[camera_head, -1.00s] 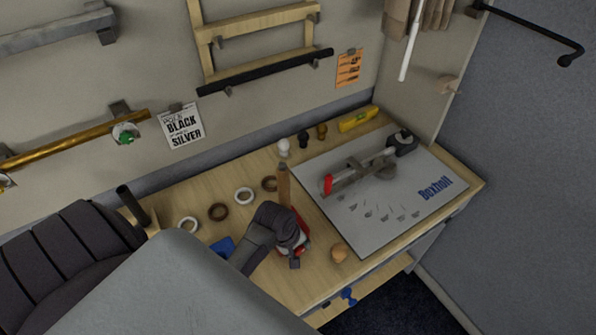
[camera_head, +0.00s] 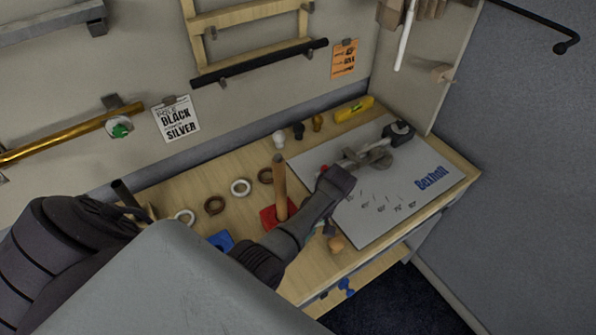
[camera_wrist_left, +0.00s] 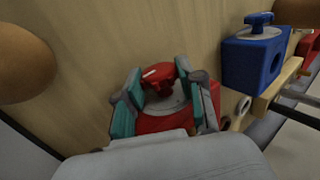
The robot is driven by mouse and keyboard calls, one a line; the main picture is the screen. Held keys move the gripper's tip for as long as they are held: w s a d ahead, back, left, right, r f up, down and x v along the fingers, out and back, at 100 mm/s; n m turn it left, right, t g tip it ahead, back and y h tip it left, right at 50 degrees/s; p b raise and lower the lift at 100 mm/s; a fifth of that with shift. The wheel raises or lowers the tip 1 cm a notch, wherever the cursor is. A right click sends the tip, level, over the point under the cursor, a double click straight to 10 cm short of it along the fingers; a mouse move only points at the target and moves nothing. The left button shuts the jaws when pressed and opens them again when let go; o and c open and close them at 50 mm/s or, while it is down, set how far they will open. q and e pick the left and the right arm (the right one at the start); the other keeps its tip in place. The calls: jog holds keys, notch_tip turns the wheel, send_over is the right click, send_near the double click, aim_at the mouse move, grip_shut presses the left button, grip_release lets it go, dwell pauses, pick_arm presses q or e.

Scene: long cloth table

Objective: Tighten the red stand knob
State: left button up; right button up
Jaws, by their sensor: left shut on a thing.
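The red stand (camera_head: 267,219) sits on the wooden bench with an upright wooden pole (camera_head: 280,185); my left forearm hides part of it in the head view. In the left wrist view, the red stand knob (camera_wrist_left: 158,78) sits over a pale round disc on the red stand (camera_wrist_left: 165,124). My left gripper (camera_wrist_left: 163,92) has its teal-padded fingers on either side of the knob and is shut on it. In the head view my left gripper (camera_head: 326,229) is mostly hidden behind its wrist. My right gripper is not in view.
A blue stand (camera_wrist_left: 252,62) with a blue knob stands beside the red one. A grey board (camera_head: 425,201) carrying a metal piece lies to the right. Rings, small finials and a yellow level (camera_head: 354,109) are behind. A small wooden knob (camera_head: 336,244) is close to the gripper.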

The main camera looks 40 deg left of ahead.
pick_arm(q)
jog(key=shift+w+f+g+y, duration=0.1)
jog(key=shift+g+y, duration=0.3)
jog(key=shift+g, duration=0.6)
jog(key=o, duration=1.2)
jog(key=shift+c, duration=0.2)
jog(key=v, duration=1.2)
jog(key=shift+d, duration=0.15)
